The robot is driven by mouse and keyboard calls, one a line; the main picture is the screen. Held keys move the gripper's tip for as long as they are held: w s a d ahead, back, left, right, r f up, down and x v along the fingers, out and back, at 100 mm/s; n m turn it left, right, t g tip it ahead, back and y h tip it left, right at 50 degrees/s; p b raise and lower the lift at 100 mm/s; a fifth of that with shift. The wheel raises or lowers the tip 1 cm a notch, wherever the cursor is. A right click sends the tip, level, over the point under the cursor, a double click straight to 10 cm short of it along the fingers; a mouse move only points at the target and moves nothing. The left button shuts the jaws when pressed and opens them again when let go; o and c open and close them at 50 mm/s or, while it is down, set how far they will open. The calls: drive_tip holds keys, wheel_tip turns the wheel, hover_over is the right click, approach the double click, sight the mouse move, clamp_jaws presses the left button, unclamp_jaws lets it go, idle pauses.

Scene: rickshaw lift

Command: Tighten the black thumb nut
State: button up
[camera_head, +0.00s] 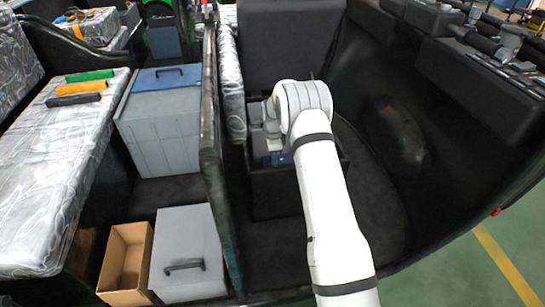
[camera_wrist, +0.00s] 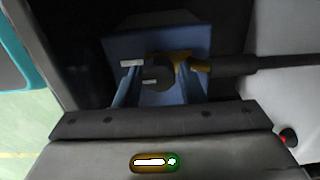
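A dark, rounded piece, apparently the black thumb nut (camera_wrist: 158,76), sits in the middle of a blue block (camera_wrist: 140,44) in the wrist view. A brass-coloured fitting (camera_wrist: 200,65) on a dark rod or cable (camera_wrist: 250,64) reaches it from the right. My gripper (camera_wrist: 156,100) faces the block, its body across the bottom of the wrist view. In the head view my arm reaches down to a dark box (camera_head: 275,195) with some blue showing inside; the nut is hidden there.
A dark partition (camera_head: 212,150) stands left of my arm. Beyond it are a grey-blue bin (camera_head: 160,130), a grey lidded box (camera_head: 187,245), an open cardboard box (camera_head: 127,262) and a silver bench (camera_head: 50,150) with coloured bars (camera_head: 82,87). Dark curved bodywork (camera_head: 400,130) stands right.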

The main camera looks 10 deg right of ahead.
drive_tip(key=o, duration=0.3)
drive_tip(key=shift+a, duration=0.1)
